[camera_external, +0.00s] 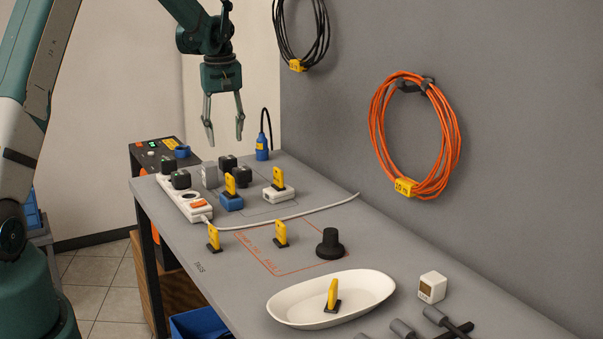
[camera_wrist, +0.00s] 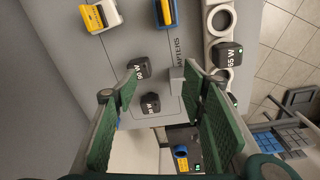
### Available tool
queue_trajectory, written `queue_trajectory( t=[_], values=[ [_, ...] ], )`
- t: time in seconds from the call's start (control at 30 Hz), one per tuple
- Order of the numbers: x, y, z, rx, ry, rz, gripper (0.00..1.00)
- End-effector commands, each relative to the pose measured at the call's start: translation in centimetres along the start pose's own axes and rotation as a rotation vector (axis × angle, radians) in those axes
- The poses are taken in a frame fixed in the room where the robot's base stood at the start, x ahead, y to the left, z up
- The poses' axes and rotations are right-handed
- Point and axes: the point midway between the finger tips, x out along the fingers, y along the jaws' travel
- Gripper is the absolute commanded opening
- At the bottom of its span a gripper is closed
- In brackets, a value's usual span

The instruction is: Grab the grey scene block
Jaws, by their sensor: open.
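A small grey block (camera_external: 209,175) stands on the grey table's far part in the external view, among the black adapters and close to the white power strip. In the wrist view the grey block (camera_wrist: 177,81) shows between my fingertips, nearer the right finger. My gripper (camera_external: 224,141) is open and empty, pointing down, above the block in the external view. Its two green fingers (camera_wrist: 161,76) frame the block in the wrist view. A gap shows between the fingertips and the table; I cannot tell its exact height.
Black adapters (camera_external: 181,179) crowd around the block. A white power strip (camera_external: 184,200) and a blue adapter with yellow tag (camera_external: 231,201) are close by. A blue plug (camera_external: 262,149) stands behind. A white dish (camera_external: 331,298) and black knob (camera_external: 330,244) are nearer the camera.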

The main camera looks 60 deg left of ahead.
Motion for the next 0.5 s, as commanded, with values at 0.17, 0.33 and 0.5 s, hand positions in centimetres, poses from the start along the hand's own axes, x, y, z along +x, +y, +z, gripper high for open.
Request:
queue_trajectory(
  t=[0.17,0.33,0.5],
  values=[
    [3.5,-2.1,-3.5,-0.070,-0.022,-0.018,0.41],
    [5.8,-3.6,-5.5,-0.117,-0.038,-0.031,0.41],
    [6.8,-4.3,-6.3,-0.139,-0.045,-0.036,0.41]
  ],
)
